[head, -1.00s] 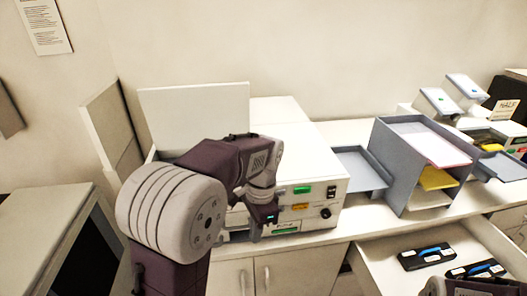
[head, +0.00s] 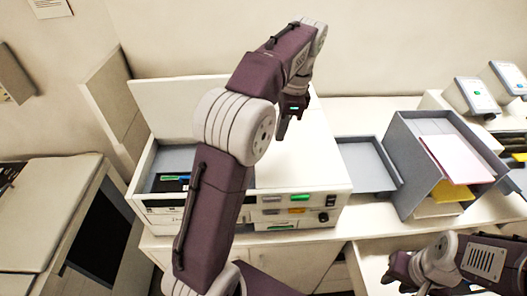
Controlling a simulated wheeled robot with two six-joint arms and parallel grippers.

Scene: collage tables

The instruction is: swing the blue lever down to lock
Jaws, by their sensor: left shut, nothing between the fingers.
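The white printer-like machine (head: 325,172) stands on the counter with its lid (head: 190,98) raised. In its open left bay lies a dark cartridge (head: 165,186) with a green strip (head: 175,178) on top. I cannot clearly make out the blue lever; my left arm hides part of the bay. My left gripper (head: 282,132) is shut and empty, pointing down over the machine's white top, right of the bay. My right gripper (head: 392,277) is low at the right over the open drawer, and its fingers are too unclear to judge.
A flat grey tray (head: 367,165) and a grey shelf unit (head: 410,175) with papers stand right of the machine. An open drawer (head: 370,262) juts out at lower right. A beige cabinet (head: 50,205) stands at left.

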